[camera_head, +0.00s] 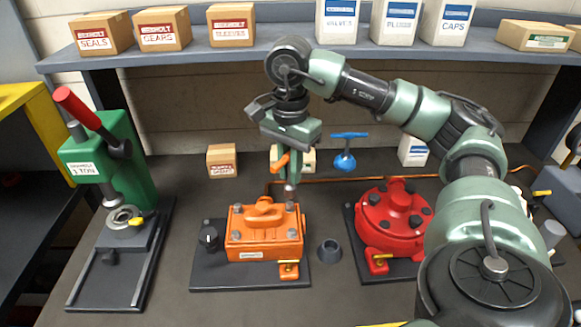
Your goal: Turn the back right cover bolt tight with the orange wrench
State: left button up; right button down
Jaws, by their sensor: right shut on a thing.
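The orange motor (264,246) stands on a dark base plate in the middle of the bench, with grey bolts at the corners of its cover. My right gripper (287,157) is above the back right corner, pointing down and shut on the orange wrench (283,163). My left gripper is out of view.
A red motor (393,216) stands right, partly behind my right arm. A dark cup (330,250) sits between the motors. A green press (112,160) is left. Boxes line the shelf (285,42); a small box (221,160) is on the bench.

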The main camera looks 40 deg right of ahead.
aim_at(289, 184)
jog(key=shift+f+n, duration=0.15)
jog(key=shift+n, duration=0.65)
jog(key=shift+f+n+b, duration=0.2)
jog(key=shift+n+b, duration=0.2)
jog(key=shift+n, duration=0.3)
jog(key=n, duration=0.2)
jog(key=n+b, duration=0.1)
jog(key=n, duration=0.1)
jog(key=shift+w+f, duration=0.1)
jog(key=shift+f, duration=0.1)
jog(key=n+b, duration=0.1)
jog(key=n, duration=0.3)
jog(key=shift+f, duration=0.2)
jog(key=n+b, duration=0.1)
jog(key=n, duration=0.3)
jog(key=shift+f, duration=0.1)
jog(key=shift+f+b, duration=1.2)
